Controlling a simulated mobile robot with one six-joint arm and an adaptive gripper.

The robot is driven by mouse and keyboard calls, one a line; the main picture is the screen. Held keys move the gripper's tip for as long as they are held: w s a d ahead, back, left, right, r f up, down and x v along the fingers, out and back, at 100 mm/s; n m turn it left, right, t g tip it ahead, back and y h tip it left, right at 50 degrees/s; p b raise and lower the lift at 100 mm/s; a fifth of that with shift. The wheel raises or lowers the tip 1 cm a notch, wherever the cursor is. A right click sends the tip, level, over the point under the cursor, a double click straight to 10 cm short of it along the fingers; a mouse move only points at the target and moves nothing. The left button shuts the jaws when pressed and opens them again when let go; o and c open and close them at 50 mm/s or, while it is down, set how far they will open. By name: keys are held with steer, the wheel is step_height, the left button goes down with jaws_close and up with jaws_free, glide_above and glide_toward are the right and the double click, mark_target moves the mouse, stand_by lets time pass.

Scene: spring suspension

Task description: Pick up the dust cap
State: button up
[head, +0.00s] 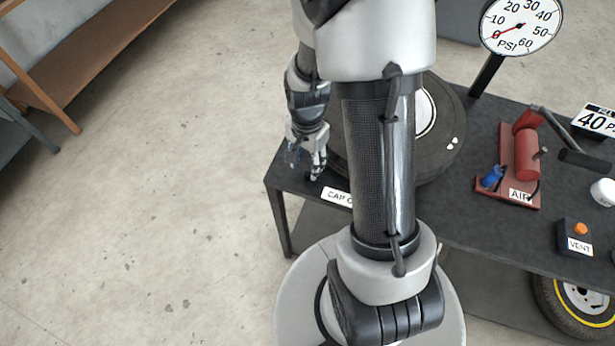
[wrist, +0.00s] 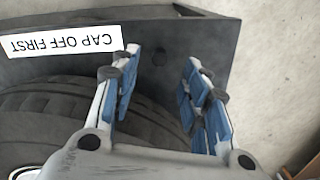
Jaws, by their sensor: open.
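A small dark round spot (wrist: 160,57), which may be the dust cap, shows on the dark tabletop between my fingertips in the wrist view. It is nearly the same colour as the table, so I cannot be sure what it is. My gripper (wrist: 163,58) is open, with blue-padded fingers on either side of that spot and nothing held between them. In the head view my gripper (head: 307,163) is low over the left corner of the table, beside the tyre (head: 447,150). My own arm hides part of the tyre and table there. No cap shows clearly in the head view.
The label "CAP OFF FIRST" (wrist: 62,41) is near the tyre. A red air pump (head: 526,155), a vent box with an orange button (head: 577,240), a gauge near zero (head: 520,25) and a white round object (head: 604,192) are on the right. Floor at left is clear.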

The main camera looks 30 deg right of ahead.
mark_target(308, 174)
steer(key=f+b, duration=0.1)
steer(key=f, duration=0.2)
steer(key=f+b, duration=0.1)
steer(key=f, duration=0.2)
steer(key=shift+w+d, duration=0.1)
steer(key=shift+d, duration=0.1)
steer(key=shift+r, duration=0.1)
steer(key=shift+c, duration=0.3)
steer(key=c, duration=0.8)
